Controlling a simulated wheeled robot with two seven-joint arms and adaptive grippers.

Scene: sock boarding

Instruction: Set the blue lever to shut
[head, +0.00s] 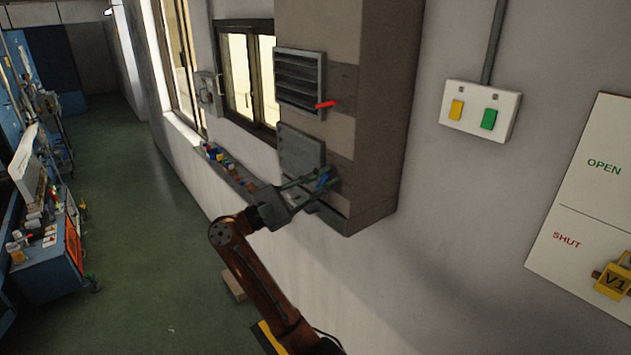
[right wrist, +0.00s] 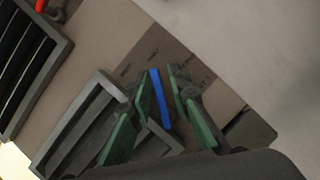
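The blue lever (head: 322,181) is on the side of the lower vent (head: 301,150) of a beige duct. In the right wrist view the blue lever (right wrist: 160,98) stands between the green-padded fingers of my right gripper (right wrist: 166,80). It lies close to the left finger, with a gap to the right one, so the gripper looks open around it. Whether the left pad touches it I cannot tell. In the head view my right gripper (head: 312,182) reaches the lever from the lower left. Small markings on the plate by the lever are unreadable. My left gripper is not in view.
A red lever (head: 326,104) sits beside the upper slatted vent (head: 299,81). A switch box (head: 480,111) and an OPEN/SHUT board (head: 590,200) with a yellow V1 tag are on the wall to the right. A ledge (head: 228,167) with small items runs below the window.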

